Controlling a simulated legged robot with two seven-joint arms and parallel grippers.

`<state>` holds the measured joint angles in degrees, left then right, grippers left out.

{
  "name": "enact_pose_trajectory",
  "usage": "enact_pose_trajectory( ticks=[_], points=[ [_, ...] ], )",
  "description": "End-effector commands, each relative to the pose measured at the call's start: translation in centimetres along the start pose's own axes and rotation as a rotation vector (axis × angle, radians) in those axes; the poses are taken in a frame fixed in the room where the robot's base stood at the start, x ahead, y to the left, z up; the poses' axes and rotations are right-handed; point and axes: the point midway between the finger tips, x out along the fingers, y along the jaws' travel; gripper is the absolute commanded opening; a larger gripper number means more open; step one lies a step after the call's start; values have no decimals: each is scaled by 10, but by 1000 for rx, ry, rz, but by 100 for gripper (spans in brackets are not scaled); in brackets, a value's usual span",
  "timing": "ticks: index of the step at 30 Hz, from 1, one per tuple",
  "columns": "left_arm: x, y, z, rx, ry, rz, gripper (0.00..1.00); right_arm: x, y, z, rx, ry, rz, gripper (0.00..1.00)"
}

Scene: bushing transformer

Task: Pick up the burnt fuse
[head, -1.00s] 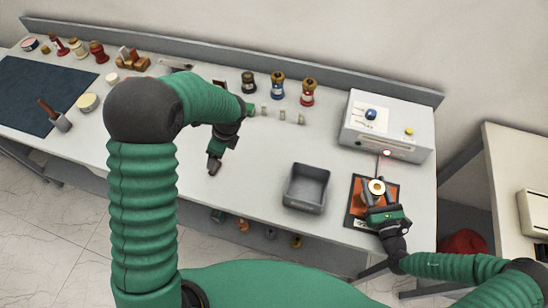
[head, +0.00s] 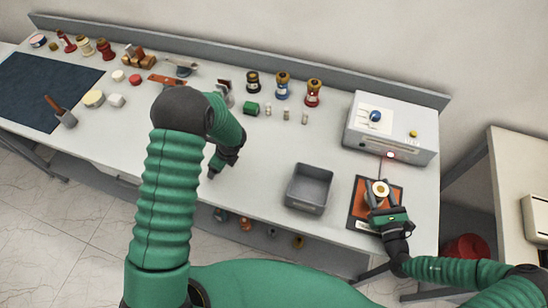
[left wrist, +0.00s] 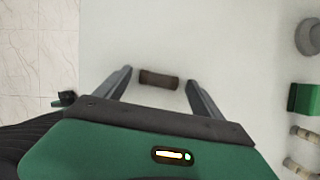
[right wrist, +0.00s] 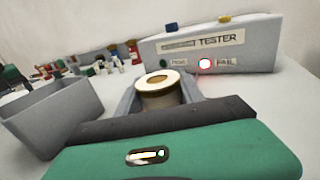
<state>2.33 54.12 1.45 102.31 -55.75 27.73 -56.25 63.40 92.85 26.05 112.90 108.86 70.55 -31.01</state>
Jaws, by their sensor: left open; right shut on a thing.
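A dark brown, burnt-looking fuse (left wrist: 158,79) lies on the pale bench top in the left wrist view, between the tips of my left gripper (left wrist: 158,82). The jaws are open, with a gap on either side of it. In the head view my left gripper (head: 213,168) points down over the bench and I cannot make the fuse out there. My right gripper (head: 383,203) is shut on a pale bushing with a gold ring (head: 379,189), upright over the orange pad (head: 359,207); it also shows in the right wrist view (right wrist: 158,92).
A grey open bin (head: 309,188) stands between the arms. The tester box (head: 391,130) is at the right, its red fail lamp lit. Bench is clear around my left gripper.

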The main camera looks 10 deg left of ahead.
Motion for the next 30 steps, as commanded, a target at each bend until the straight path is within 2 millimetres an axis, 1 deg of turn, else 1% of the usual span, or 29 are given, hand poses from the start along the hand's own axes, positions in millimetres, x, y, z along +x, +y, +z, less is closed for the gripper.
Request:
enact_pose_trajectory(
  ticks=[2, 15, 17, 23, 25, 28, 30],
  points=[
    [0, 0, 0, -1, 0, 0, 77, 0, -1, -2, -1, 4, -2, 0],
    [0, 0, 0, -1, 0, 0, 19, 0, 0, -2, 0, 4, -1, 0],
    [0, 0, 0, -1, 0, 0, 12, 0, 0, -2, 0, 4, -1, 0],
    [-1, 0, 0, -1, 0, 0, 12, 0, 0, -2, 0, 4, 0, 0],
    [-6, -1, 3, -3, 0, -2, 12, 0, 0, -2, 0, 4, 0, 0],
    [-22, -2, 10, -5, -1, -4, 12, 0, 0, -2, 0, 4, 0, 0],
    [-38, -2, 17, -7, -1, -5, 12, 0, 0, -2, 0, 5, 0, 0]
  ],
)
